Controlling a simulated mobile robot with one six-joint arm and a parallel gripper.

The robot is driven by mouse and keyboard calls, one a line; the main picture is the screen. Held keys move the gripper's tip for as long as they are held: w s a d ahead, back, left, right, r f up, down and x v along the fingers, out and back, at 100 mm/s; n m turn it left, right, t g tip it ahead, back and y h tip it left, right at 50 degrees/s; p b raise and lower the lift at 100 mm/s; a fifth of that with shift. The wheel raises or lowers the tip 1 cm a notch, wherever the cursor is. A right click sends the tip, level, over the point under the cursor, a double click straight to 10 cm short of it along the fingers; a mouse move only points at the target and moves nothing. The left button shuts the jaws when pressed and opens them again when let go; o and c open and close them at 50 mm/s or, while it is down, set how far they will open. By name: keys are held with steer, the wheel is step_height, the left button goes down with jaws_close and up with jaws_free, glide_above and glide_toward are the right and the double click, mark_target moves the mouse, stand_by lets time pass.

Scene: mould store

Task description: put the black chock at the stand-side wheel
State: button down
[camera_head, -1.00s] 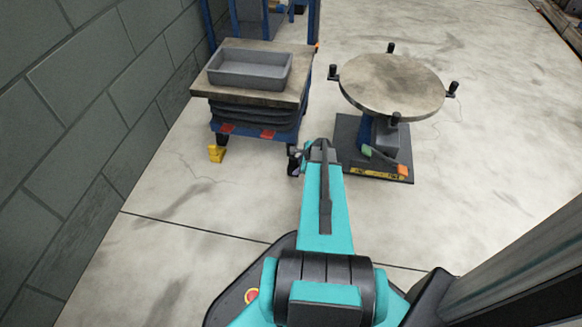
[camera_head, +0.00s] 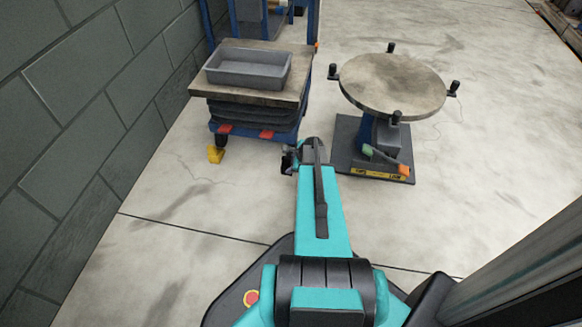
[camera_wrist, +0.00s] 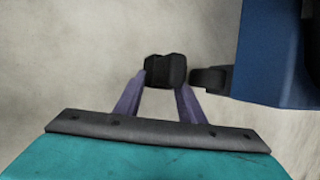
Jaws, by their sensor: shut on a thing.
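The black chock (camera_wrist: 165,69) is held between the two purple fingers of my gripper (camera_wrist: 165,84) in the wrist view. Just right of it is a dark wheel (camera_wrist: 209,78) under the blue cart frame (camera_wrist: 272,52); a narrow gap seems to part chock and wheel. In the head view my gripper (camera_head: 289,160) is low at the cart's front right corner, on the side toward the round stand (camera_head: 391,84). There it hides the wheel, and the chock is hard to make out.
The lift cart (camera_head: 228,93) carries a grey tray (camera_head: 247,68). A yellow chock (camera_head: 215,154) lies on the floor at the cart's left front wheel (camera_head: 220,140). The stand's dark base (camera_head: 348,163) is to the right. A block wall (camera_head: 90,110) runs along the left.

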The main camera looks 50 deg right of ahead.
steer(key=shift+w+f, duration=0.1)
steer(key=c, duration=1.1)
jaws_free()
steer(key=p+v, duration=0.4)
steer(key=v, duration=0.8)
steer(key=shift+p, duration=0.35)
